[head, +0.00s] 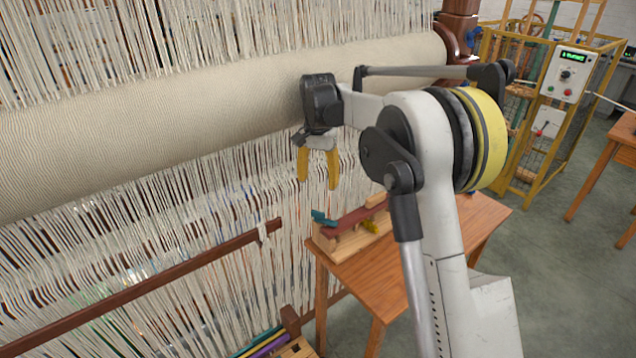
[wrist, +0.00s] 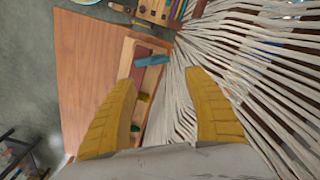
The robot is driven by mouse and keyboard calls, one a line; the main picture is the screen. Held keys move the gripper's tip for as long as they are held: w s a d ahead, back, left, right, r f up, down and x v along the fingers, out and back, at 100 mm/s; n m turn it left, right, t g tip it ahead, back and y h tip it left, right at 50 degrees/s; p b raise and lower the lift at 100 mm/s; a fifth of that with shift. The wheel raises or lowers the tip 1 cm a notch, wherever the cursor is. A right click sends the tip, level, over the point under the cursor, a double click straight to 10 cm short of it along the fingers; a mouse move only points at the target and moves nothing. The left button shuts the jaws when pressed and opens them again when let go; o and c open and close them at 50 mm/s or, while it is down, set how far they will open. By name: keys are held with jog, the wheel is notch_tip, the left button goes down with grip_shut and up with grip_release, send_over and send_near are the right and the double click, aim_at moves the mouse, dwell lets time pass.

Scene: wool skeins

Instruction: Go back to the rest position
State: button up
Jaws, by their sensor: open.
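My gripper (head: 317,168) hangs in front of the loom's warp threads, just below the large cloth roll, with its yellow fingers pointing down. The fingers are apart and nothing is between them. In the wrist view my gripper (wrist: 162,118) also shows open, with warp threads to its right and a wooden table to its left. My arm reaches up from the lower right and bends over the table.
A wooden table (head: 430,262) stands below, bearing a wooden tray (head: 325,240) with a dark red piece and teal and yellow items. The loom's cloth roll (head: 220,105) and threads are close behind. A yellow caged machine (head: 545,125) stands back right.

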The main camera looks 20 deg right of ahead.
jog(key=s+r+n+t+b, duration=0.15)
jog(key=s+r, duration=0.25)
jog(key=s, duration=0.5)
jog(key=s+r+n+t+b, duration=0.15)
jog(key=s+r, duration=0.25)
jog(key=s, duration=0.4)
jog(key=s+f+n+t+b, duration=0.1)
jog(key=s+f, duration=0.3)
jog(key=s, duration=0.5)
jog(key=s+f+n+t+b, duration=0.1)
jog(key=s+f+n+t, duration=0.2)
jog(key=s, duration=0.6)
jog(key=shift+f+n, duration=0.3)
jog(key=shift+f, duration=0.6)
